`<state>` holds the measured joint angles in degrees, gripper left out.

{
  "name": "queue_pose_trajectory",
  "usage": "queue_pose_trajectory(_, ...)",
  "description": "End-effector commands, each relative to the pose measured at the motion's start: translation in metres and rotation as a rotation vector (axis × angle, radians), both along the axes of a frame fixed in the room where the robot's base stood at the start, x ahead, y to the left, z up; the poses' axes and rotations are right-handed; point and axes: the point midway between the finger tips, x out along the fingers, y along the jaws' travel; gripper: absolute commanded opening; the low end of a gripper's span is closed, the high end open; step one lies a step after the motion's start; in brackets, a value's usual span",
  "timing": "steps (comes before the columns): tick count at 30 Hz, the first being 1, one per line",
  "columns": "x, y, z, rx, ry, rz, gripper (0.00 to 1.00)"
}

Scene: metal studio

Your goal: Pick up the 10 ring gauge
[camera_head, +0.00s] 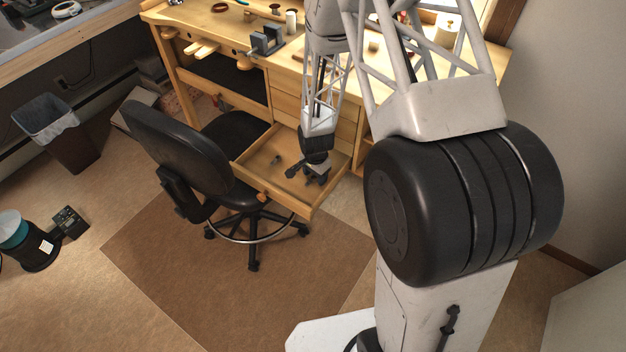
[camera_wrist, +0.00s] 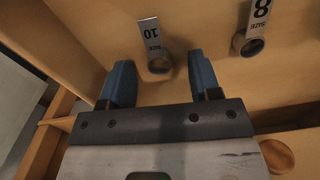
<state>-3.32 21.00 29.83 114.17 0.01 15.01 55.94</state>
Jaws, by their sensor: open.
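The 10 ring gauge (camera_wrist: 159,64) lies on the wooden drawer floor in the wrist view. It is a dark metal ring with a flat silver tag marked "SIZE 10" pointing away from my gripper. My gripper (camera_wrist: 160,76) is open, with one blue finger on each side of the ring; I cannot tell whether either finger touches it. In the head view my gripper (camera_head: 317,178) is down inside the open drawer (camera_head: 283,203). The 10 ring gauge cannot be made out there.
An 8 ring gauge (camera_wrist: 249,45) lies to the right of the 10 in the wrist view. The drawer's walls stand around the gripper. A black office chair (camera_head: 178,148) stands close to the drawer's left side. The wooden workbench (camera_head: 283,75) is behind.

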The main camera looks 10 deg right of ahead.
Motion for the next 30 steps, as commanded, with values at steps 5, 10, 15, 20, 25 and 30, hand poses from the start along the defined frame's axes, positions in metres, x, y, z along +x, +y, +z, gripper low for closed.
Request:
queue_pose_trajectory(5,0.0000,0.0000,-0.0039,0.000,0.000,0.000,0.57)
queue_pose_trajectory(10,0.0000,0.0000,-0.0037,0.000,0.000,0.000,0.57)
queue_pose_trajectory(15,0.0000,0.0000,-0.0036,0.000,0.000,0.000,0.57)
queue_pose_trajectory(20,0.0000,0.0000,-0.0035,0.000,0.000,0.000,0.56)
queue_pose_trajectory(25,0.0000,0.0000,-0.0035,0.000,0.000,0.000,0.30)
queue_pose_trajectory(30,0.0000,0.0000,-0.0035,0.000,0.000,0.000,0.05)
